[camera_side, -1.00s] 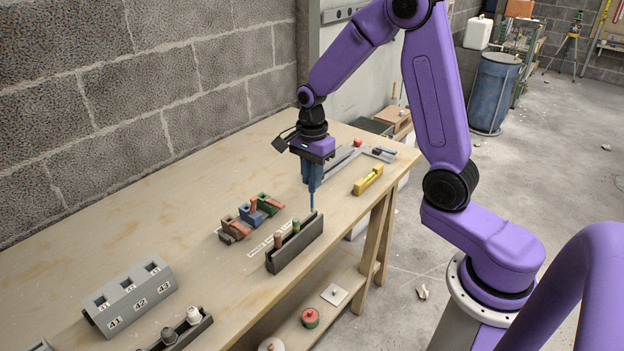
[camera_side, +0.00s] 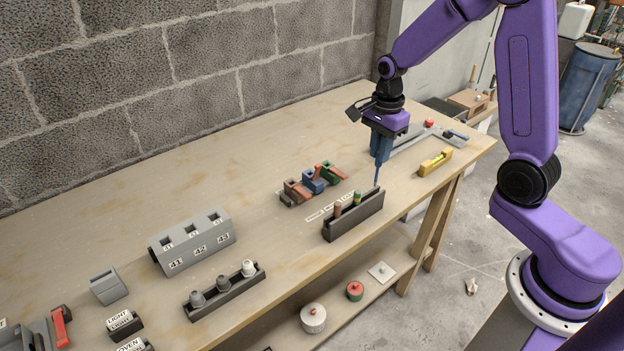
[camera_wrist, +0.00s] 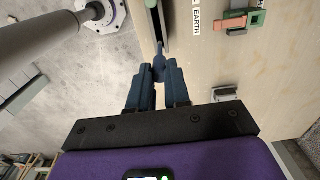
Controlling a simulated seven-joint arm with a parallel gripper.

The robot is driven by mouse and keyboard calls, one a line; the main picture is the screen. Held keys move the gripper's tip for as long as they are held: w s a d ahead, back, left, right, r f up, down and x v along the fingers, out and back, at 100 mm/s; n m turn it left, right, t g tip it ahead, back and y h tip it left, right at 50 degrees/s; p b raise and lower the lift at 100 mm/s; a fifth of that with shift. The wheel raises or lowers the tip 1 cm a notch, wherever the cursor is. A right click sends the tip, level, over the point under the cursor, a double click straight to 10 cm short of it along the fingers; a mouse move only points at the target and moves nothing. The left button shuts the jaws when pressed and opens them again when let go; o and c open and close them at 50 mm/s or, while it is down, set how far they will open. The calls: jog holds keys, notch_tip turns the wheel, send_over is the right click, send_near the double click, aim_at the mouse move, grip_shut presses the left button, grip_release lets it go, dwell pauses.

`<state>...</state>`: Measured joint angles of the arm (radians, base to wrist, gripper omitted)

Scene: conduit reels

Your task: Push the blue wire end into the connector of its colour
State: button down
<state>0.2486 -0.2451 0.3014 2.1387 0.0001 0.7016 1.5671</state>
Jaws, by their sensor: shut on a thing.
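My gripper (camera_side: 380,158) is shut on the blue wire end (camera_side: 377,174), a thin upright rod pointing down at the right end of a dark rack (camera_side: 340,233). I cannot tell whether its lower tip is still inside the rack. In the wrist view my fingers (camera_wrist: 156,82) close around the blue wire end (camera_wrist: 159,62) beside the rack (camera_wrist: 165,18). The blue connector (camera_side: 313,182) sits behind the rack, to the left of my gripper, between a brown connector (camera_side: 294,193) and a green connector (camera_side: 330,171). In the wrist view the green connector (camera_wrist: 236,21) shows at upper right.
A brown wire end (camera_side: 337,209) and a green one (camera_side: 358,197) stand in the rack. A yellow level (camera_side: 435,162) lies to the right. A grey numbered block (camera_side: 195,245) and a holder with grey plugs (camera_side: 226,294) are at left. Bench behind the connectors is clear.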

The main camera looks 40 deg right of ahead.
jog(key=shift+r, duration=0.1)
dwell(0.3)
notch_tip(320, 180, up, 7)
jog(key=shift+w+f, duration=0.15)
jog(key=shift+f, duration=0.05)
jog(key=w+a, duration=0.3)
jog(key=w, duration=0.6)
jog(key=w+a, duration=0.3)
jog(key=w, duration=0.6)
notch_tip(320, 180, down, 10)
jog(key=shift+a+r, duration=0.2)
jog(key=shift+r, duration=0.05)
jog(key=shift+f, duration=2.05)
dwell(2.1)
jog(key=c, duration=1)
grip_release()
